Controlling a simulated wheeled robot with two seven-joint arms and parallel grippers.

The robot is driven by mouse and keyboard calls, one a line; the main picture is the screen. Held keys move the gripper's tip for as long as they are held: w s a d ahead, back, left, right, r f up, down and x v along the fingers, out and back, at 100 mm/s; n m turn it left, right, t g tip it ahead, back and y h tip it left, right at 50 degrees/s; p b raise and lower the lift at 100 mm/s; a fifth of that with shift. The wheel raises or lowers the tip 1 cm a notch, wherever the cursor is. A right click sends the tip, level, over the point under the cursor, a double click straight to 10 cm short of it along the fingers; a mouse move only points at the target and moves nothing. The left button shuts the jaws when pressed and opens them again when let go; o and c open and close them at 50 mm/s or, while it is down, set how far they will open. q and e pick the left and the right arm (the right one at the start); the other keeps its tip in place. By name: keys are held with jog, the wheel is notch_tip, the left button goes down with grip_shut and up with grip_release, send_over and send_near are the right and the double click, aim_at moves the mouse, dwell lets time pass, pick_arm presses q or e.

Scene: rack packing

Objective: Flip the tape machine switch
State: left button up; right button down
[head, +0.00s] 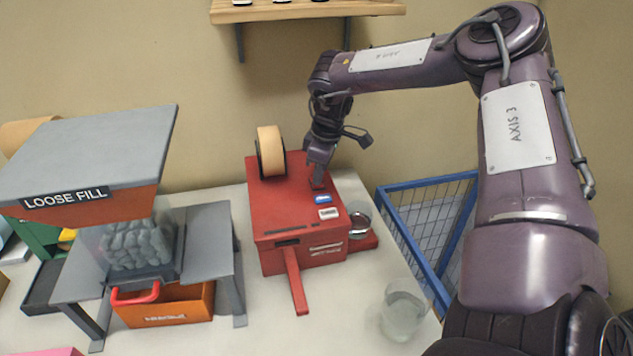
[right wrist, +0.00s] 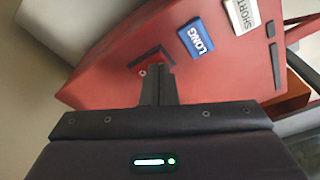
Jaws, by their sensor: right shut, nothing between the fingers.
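The tape machine (head: 280,218) is a red box with a tan tape roll (head: 270,152) on its back left. A blue LONG button (head: 322,198) and a white SHORT button (head: 328,213) are on its top; they also show in the right wrist view (right wrist: 196,38) (right wrist: 243,14). A small red switch with a dark surround (right wrist: 148,60) lies on the top beside the LONG button. My right gripper (head: 317,183) is shut and empty, its fingertips (right wrist: 157,75) over or against the switch; contact is unclear. They hide part of the switch. My left gripper is not in view.
A loose-fill dispenser (head: 90,165) stands at the left over an orange bin (head: 170,308). A blue wire basket (head: 425,190) is behind right. A clear glass (head: 403,312) stands at the front right. A wooden shelf (head: 300,10) is on the wall.

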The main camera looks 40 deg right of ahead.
jog(key=shift+f, duration=0.25)
jog(key=shift+r+p, duration=1.3)
jog(key=shift+r, duration=2.25)
jog(key=shift+f, duration=0.1)
